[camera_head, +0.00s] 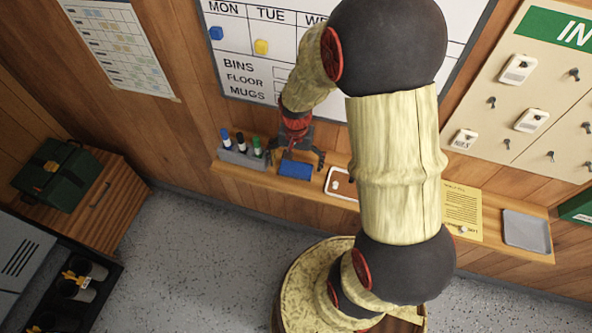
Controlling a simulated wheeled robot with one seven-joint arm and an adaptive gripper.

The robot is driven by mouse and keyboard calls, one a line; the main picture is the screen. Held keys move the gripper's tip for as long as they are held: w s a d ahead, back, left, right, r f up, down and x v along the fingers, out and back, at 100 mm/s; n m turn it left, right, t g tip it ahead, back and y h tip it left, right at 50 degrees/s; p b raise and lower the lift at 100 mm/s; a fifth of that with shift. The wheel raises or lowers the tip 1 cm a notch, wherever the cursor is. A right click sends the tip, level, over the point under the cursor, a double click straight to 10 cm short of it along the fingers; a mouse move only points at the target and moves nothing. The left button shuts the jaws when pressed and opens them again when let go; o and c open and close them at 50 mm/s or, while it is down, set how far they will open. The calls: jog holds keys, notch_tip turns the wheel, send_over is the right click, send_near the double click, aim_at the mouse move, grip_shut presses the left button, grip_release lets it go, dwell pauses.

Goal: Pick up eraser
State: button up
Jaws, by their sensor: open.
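A blue block that looks like the eraser (296,170) lies on the narrow wooden shelf (392,199) below the whiteboard. My gripper (295,159) is open, its fingers spread just above or behind the blue block. From this angle I cannot tell whether a finger touches the block. Nothing shows between the fingers clearly. My arm covers the middle of the shelf and part of the whiteboard.
A marker holder (243,157) with several markers stands left of the block. A white-rimmed tray (341,184) lies close on its right. A yellow sheet (461,210) and a grey tray (526,230) are farther right. The whiteboard (238,68) rises behind the shelf.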

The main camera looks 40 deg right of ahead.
notch_tip(320, 180, down, 3)
jog(key=shift+r, duration=0.2)
jog(key=c, duration=1.1)
jog(key=shift+c, duration=0.6)
jog(key=shift+r, duration=0.1)
